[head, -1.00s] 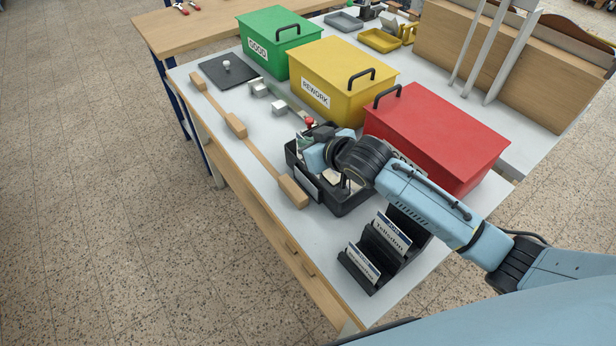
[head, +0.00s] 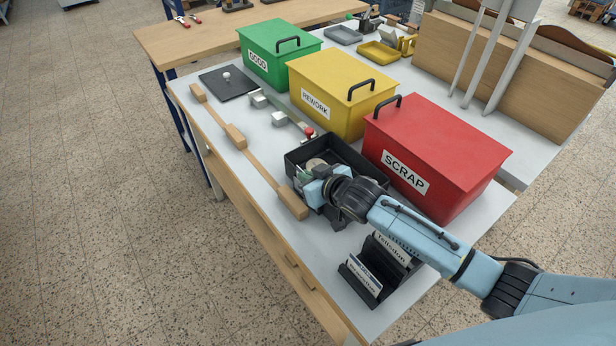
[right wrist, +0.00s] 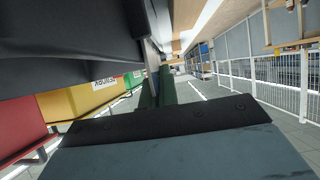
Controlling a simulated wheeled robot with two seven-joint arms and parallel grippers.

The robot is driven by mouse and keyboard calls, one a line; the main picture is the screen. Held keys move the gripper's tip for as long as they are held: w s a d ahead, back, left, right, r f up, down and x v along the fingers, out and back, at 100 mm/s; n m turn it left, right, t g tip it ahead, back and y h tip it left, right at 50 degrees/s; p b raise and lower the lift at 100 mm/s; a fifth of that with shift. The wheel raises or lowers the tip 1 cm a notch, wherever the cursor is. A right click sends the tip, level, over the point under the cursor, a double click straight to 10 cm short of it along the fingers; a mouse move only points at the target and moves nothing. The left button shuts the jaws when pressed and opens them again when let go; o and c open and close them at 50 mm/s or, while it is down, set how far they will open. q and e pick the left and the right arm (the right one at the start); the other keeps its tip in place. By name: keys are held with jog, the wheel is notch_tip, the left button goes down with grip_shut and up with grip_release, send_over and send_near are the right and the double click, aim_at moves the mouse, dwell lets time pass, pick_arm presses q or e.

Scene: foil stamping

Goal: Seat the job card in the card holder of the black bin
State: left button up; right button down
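The black bin (head: 357,158) stands open on the bench in front of the red and yellow bins, with pale round parts inside. My right gripper (head: 304,174) is low at the bin's front left side and covers the card holder there. In the right wrist view its two dark green fingers (right wrist: 157,88) are close together beside a dark wall. A thin pale strip (right wrist: 153,60) runs edge-on by them; I cannot tell whether it is the job card or part of the holder. My left gripper is not in view.
A black card rack (head: 372,283) with printed cards stands at the bench's near end under my right arm. The red SCRAP bin (head: 440,140), yellow REWORK bin (head: 340,80) and green GOOD bin (head: 278,45) line the back. A wooden rail (head: 262,170) runs along the front.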

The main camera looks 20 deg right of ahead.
jog(key=shift+s+f, duration=0.2)
jog(key=shift+f, duration=0.25)
jog(key=shift+s+f, duration=0.2)
jog(key=shift+f, duration=0.25)
jog(key=c, duration=1.7)
grip_release()
jog(key=shift+r, duration=0.1)
jog(key=shift+w+r, duration=0.1)
jog(key=shift+r, duration=0.15)
jog(key=shift+d+r, duration=0.15)
jog(key=shift+r, duration=0.1)
jog(key=v, duration=0.4)
jog(key=p+v, duration=0.1)
jog(key=v, duration=0.2)
jog(key=p+v, duration=0.1)
jog(key=v, duration=0.3)
jog(key=shift+r, duration=0.5)
